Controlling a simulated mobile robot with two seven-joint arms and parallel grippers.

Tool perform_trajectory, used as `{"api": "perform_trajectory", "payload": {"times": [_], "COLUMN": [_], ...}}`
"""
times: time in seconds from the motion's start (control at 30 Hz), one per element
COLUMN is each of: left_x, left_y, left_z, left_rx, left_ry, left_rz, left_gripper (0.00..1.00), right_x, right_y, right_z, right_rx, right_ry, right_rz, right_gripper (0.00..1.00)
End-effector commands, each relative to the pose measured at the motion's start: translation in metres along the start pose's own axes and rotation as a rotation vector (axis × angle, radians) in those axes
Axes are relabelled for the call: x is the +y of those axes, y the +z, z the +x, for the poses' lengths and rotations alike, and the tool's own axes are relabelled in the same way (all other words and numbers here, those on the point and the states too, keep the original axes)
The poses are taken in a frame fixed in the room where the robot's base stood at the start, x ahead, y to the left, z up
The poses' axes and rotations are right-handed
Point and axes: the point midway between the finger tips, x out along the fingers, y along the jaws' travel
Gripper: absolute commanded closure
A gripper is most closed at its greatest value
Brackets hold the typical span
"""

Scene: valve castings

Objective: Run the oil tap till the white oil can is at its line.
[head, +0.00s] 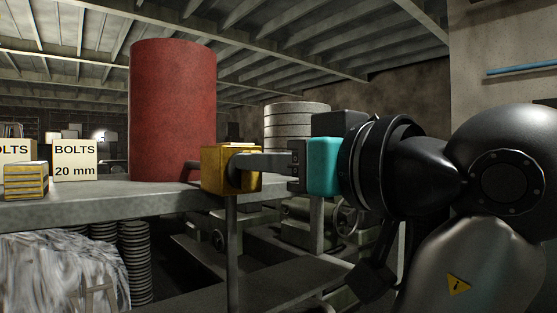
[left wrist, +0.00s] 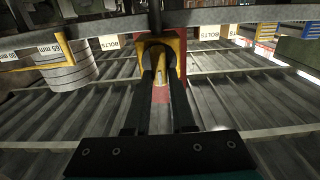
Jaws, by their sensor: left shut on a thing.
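The oil tap (head: 215,172) is a yellow block at the shelf's front edge, at the foot of a red drum (head: 172,110). A short dark pipe joins it on the drum side. My left gripper (head: 240,163), with a teal band behind its fingers, is shut on the tap. In the left wrist view the yellow tap (left wrist: 181,58) shows around my fingertips (left wrist: 161,72). A thin dark upright strip (head: 232,255) runs down from under the tap; I cannot tell whether it is oil or a rod. The white oil can and its line are not in view. My right gripper is not in view.
The grey shelf (head: 90,190) carries BOLTS boxes (head: 75,160) and a small yellow box (head: 25,181) at the left. A plastic-wrapped load (head: 60,270) stands below. Machinery with a handwheel (head: 346,217) and a pale banded drum (head: 297,120) are behind my gripper.

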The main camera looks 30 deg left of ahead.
Motion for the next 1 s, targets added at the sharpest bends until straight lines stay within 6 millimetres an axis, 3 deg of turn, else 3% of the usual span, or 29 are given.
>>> {"api": "perform_trajectory", "payload": {"times": [0.43, 0.77, 0.8, 1.0], "left_x": [0.003, 0.003, 0.003, 0.003], "left_y": [0.001, 0.0, 0.0, 0.0], "left_z": [0.0, 0.0, 0.0, 0.0], "left_rx": [0.0, 0.002, 0.002, 0.001], "left_ry": [0.002, 0.0, 0.0, 0.0], "left_rz": [0.197, 0.22, 0.219, 0.218], "left_gripper": [1.0, 1.0, 0.75, 0.53], "right_x": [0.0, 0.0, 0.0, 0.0], "right_y": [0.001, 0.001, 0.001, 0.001], "right_z": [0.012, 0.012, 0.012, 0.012], "right_rx": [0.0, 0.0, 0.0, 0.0], "right_ry": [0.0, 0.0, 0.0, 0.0], "right_rz": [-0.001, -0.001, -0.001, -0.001], "right_gripper": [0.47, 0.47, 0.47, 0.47]}}
